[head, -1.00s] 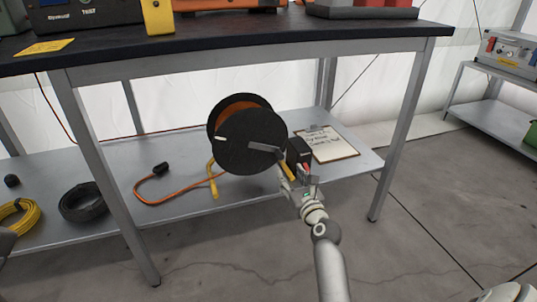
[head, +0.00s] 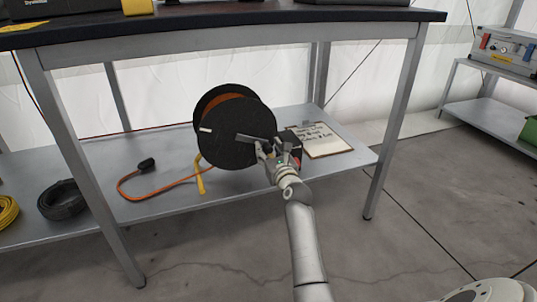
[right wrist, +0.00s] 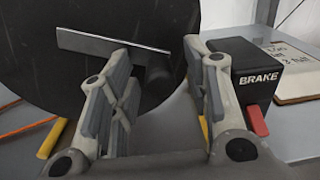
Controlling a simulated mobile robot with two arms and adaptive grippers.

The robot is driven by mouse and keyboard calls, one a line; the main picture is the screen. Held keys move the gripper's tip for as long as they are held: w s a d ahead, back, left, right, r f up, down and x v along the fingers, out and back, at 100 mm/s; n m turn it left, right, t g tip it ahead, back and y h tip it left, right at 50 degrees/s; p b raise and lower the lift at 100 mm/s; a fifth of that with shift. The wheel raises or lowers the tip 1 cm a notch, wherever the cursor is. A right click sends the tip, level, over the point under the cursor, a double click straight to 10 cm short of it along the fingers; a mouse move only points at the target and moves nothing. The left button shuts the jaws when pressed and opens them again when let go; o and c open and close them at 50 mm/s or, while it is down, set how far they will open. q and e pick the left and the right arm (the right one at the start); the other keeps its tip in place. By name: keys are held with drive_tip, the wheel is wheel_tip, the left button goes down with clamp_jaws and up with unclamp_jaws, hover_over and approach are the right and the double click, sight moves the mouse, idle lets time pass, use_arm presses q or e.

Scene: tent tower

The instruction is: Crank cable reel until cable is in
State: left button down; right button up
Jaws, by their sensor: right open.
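The black cable reel (head: 240,130) stands on the lower shelf, with orange cable (head: 228,97) wound between its discs. A loose orange cable length (head: 165,186) with a black plug (head: 146,164) lies on the shelf left of it. The grey crank arm (head: 250,138) crosses the front disc and points right; it also shows in the right wrist view (right wrist: 105,47). My right gripper (right wrist: 158,58) is open at the crank's outer end, the dark knob (right wrist: 160,82) showing between its fingers. Contact is unclear. My left gripper is out of view.
A black brake box (right wrist: 240,72) with a red lever (right wrist: 257,120) sits just right of the gripper. A clipboard (head: 322,140) lies behind it. A black coil (head: 62,200) and yellow coil (head: 8,211) lie left. The tabletop (head: 220,20) overhangs the reel.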

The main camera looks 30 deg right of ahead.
drive_tip(key=shift+w+d, duration=0.15)
drive_tip(key=shift+w, duration=0.2)
clamp_jaws()
